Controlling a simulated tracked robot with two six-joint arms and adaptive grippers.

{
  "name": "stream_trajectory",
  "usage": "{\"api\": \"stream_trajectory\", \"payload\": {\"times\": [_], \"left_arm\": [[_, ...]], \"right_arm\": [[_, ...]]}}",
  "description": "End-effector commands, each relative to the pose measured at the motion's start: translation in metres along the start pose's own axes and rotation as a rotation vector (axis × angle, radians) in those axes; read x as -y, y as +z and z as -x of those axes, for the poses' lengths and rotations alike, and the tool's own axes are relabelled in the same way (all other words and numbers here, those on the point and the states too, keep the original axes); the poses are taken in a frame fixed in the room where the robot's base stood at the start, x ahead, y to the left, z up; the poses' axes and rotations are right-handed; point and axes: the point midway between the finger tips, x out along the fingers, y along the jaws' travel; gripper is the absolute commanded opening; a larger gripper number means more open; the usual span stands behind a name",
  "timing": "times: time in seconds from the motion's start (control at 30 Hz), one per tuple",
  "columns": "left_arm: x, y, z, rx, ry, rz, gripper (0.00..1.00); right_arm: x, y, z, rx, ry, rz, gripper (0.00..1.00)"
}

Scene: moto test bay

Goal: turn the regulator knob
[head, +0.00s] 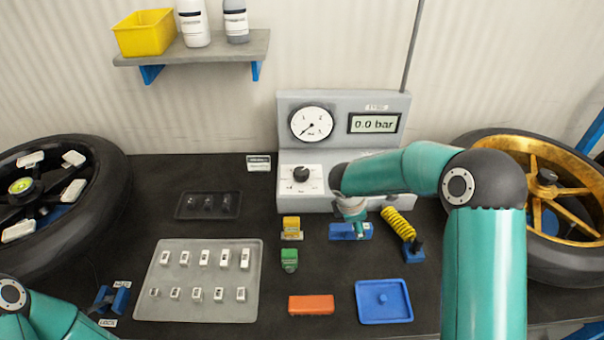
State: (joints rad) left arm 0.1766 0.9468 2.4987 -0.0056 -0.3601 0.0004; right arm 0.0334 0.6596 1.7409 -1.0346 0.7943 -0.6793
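The regulator knob (301,174) is a small black dial on a white scale plate, on the lower front of the grey test unit (286,142). Above it are a round gauge (311,124) with its needle toward the lower left and a display (375,124) reading 0.0 bar. My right gripper (357,222) points down over a blue block (341,232), to the right of and in front of the knob, apart from it. Its fingers are small and partly hidden, so its opening is unclear. My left arm shows at the bottom left; its gripper is not visible.
A grey tray of small parts (254,292), a black tray (236,204), yellow (291,226) and green (289,260) pieces, an orange block (311,304), a blue tray (384,315) and a yellow spring (398,223) lie on the dark bench. Wheels (110,190) (480,143) flank it.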

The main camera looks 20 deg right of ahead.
Motion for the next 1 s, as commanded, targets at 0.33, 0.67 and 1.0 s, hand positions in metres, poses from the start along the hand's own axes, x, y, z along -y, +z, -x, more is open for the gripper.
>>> {"api": "stream_trajectory", "payload": {"times": [0.33, 0.67, 1.0], "left_arm": [[0.004, 0.0, -0.012, 0.0, 0.0, 0.0, 0.43], [0.007, 0.0, -0.019, 0.0, 0.0, 0.0, 0.43], [0.002, 0.0, -0.006, 0.0, 0.0, 0.0, 0.43]], "right_arm": [[-0.061, -0.032, 0.052, 0.572, 0.407, 0.79, 0.74], [-0.063, -0.145, 0.101, 0.624, 0.671, 1.061, 0.74], [-0.097, -0.139, 0.074, 0.621, 0.669, 1.06, 0.74]]}}
